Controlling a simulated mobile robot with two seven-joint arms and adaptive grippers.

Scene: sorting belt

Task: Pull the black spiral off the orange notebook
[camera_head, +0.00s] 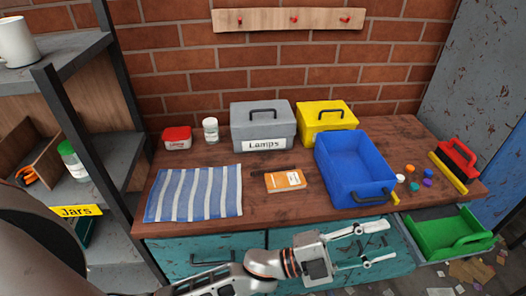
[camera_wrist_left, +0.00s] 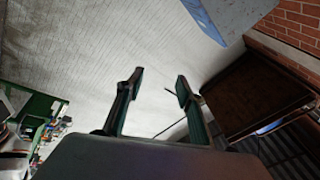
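The orange notebook (camera_head: 285,180) lies flat on the wooden worktop, right of the striped cloth. A thin black strip (camera_head: 272,172), which looks like the black spiral, runs along its far edge; the view is too small to tell how it is attached. My left gripper (camera_head: 391,242) is open and empty in front of the worktop's front edge, to the right of the notebook and well apart from it. Its two spread fingers also show in the left wrist view (camera_wrist_left: 160,82), with nothing between them. The wrist view shows no notebook. My right gripper is not in view.
A blue crate (camera_head: 334,171) stands right of the notebook, with small coloured pieces beyond it. A grey Lamps box (camera_head: 263,117) and a yellow box (camera_head: 327,108) stand behind. A striped cloth (camera_head: 206,195) lies left. The worktop just before the notebook is clear.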

